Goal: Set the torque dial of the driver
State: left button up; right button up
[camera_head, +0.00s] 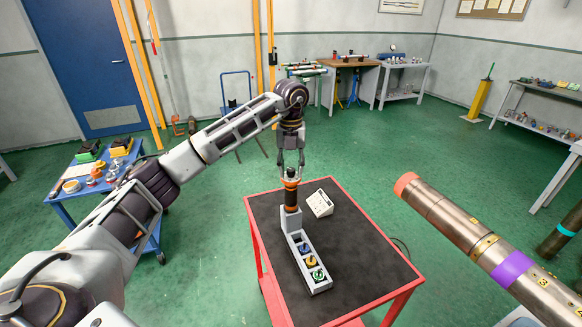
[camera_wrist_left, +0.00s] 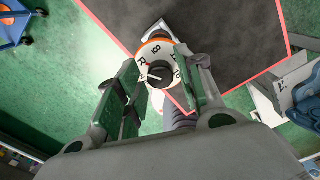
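The driver (camera_head: 291,193), dark with orange bands, stands upright in the grey holder (camera_head: 319,289) on the red-framed table. Its dial (camera_wrist_left: 148,52) shows in the left wrist view as a white, marked face with an orange rim. The dark centre knob (camera_wrist_left: 160,76) carries a white pointer line; the exact setting is hard to read. My left gripper (camera_head: 291,172) points down over the driver's top. In the left wrist view its green-padded fingers (camera_wrist_left: 157,84) stand apart on either side of the dial, with no clear grip. My right gripper is not in view.
Several coloured round pieces (camera_head: 311,261) sit in the holder's front part. A white card (camera_head: 319,203) stands right of the driver on the black table top (camera_head: 362,252). A large metal pipe (camera_head: 451,219) with an orange end is at right. A blue cart (camera_head: 64,192) is at left.

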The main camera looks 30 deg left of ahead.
pick_arm(q)
grip_shut()
jog(key=shift+m, duration=0.5)
jog(key=m+p, duration=0.1)
jog(key=m, duration=1.1)
jog(key=shift+m, duration=0.4)
jog(key=m, duration=0.3)
jog(key=shift+m, duration=0.3)
jog(key=m, duration=0.3)
jog(key=shift+m, duration=3.7)
